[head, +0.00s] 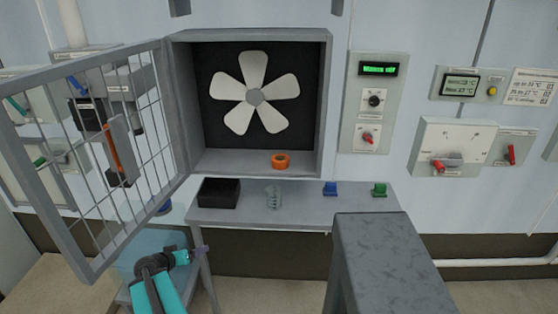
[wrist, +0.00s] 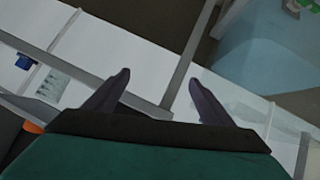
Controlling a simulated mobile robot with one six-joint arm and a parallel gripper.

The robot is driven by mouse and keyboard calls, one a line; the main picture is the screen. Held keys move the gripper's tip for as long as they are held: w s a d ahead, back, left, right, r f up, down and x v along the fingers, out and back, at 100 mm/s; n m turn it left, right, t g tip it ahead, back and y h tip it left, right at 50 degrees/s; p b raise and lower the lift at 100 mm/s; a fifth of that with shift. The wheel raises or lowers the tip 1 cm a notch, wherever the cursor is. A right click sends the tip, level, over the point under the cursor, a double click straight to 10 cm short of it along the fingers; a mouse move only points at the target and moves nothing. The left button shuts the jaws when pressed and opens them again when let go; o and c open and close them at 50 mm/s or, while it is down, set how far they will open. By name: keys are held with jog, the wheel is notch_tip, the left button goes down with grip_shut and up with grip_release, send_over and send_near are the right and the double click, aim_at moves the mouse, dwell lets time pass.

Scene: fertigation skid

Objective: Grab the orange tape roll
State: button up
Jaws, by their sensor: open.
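The orange tape roll (head: 280,160) sits on the bottom ledge of the open fan box (head: 180,105), below the white fan. In the wrist view a small orange patch (wrist: 33,127) shows at the left edge, partly hidden by dark parts; it may be the roll. My gripper is at the lower left of the head view, well to the left of the roll and lower than it. In the wrist view its two dark fingers (wrist: 160,92) are spread apart with nothing between them.
The mesh door (head: 165,130) of the box stands swung open to the left, near my arm. A shelf (head: 300,213) below the box carries a black bin (head: 219,193), a clear coil-like item (head: 273,196), a blue piece (head: 330,188) and a green piece (head: 379,190). A grey block (head: 385,250) stands front right.

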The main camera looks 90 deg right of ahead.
jog(key=s+d+r+m+g+h+p, duration=0.1)
jog(key=s+d+r+m, duration=0.1)
jog(key=s+d+r, duration=0.3)
jog(key=s+d+r+m+g+h+p, duration=0.1)
jog(key=s+d+r, duration=0.3)
jog(key=s+r, duration=0.7)
jog(key=s+d+r+m+g+h, duration=0.2)
jog(key=s+d+r, duration=0.3)
jog(key=s+r, duration=0.4)
jog(key=shift+s+d+m+p, duration=0.4)
jog(key=shift+s+m, duration=0.4)
jog(key=shift+s, duration=0.4)
jog(key=shift+w, duration=0.2)
